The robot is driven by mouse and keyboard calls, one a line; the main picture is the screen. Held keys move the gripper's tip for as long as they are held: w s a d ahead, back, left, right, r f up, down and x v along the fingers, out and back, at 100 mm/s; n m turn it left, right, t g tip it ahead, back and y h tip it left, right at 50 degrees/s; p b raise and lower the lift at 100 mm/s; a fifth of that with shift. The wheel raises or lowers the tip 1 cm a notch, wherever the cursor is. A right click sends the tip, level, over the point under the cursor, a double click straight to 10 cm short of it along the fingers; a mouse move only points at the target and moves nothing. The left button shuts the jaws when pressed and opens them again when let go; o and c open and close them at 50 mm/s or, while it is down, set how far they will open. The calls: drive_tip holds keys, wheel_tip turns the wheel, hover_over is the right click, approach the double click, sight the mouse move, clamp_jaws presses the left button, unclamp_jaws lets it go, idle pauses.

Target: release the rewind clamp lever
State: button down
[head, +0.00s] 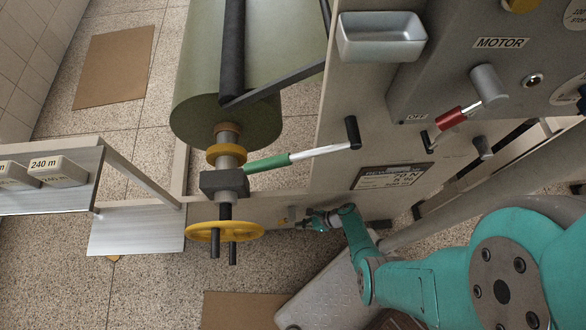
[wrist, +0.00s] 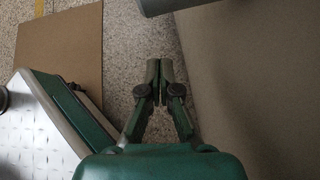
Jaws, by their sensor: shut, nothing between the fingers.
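A lever with a green sleeve (head: 266,163), a pale rod and a black end grip (head: 352,132) reaches right from a dark clamp block (head: 224,183) on the roll's shaft. I cannot read a label naming it the rewind clamp lever. My gripper (head: 290,221) is below and right of the block in the head view, apart from the lever. In the wrist view my gripper (wrist: 160,66) is shut and empty, with floor behind its fingertips. The lever cannot be made out in the wrist view.
A large olive roll (head: 228,110) is above the block. A yellow handwheel (head: 224,232) with dark handles is left of my gripper. A red-sleeved lever (head: 450,119) is on the MOTOR panel (head: 430,80). A metal shelf (head: 50,195) stands left. A grey panel (wrist: 265,100) fills the wrist view's right side.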

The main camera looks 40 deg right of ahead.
drive_tip(key=shift+w+a+r, duration=1.1)
drive_tip(key=shift+w+r, duration=0.05)
drive_tip(key=shift+w, duration=0.15)
drive_tip(key=shift+w+a+r, duration=0.35)
drive_tip(key=shift+w+a, duration=0.1)
drive_tip(key=shift+w, duration=0.15)
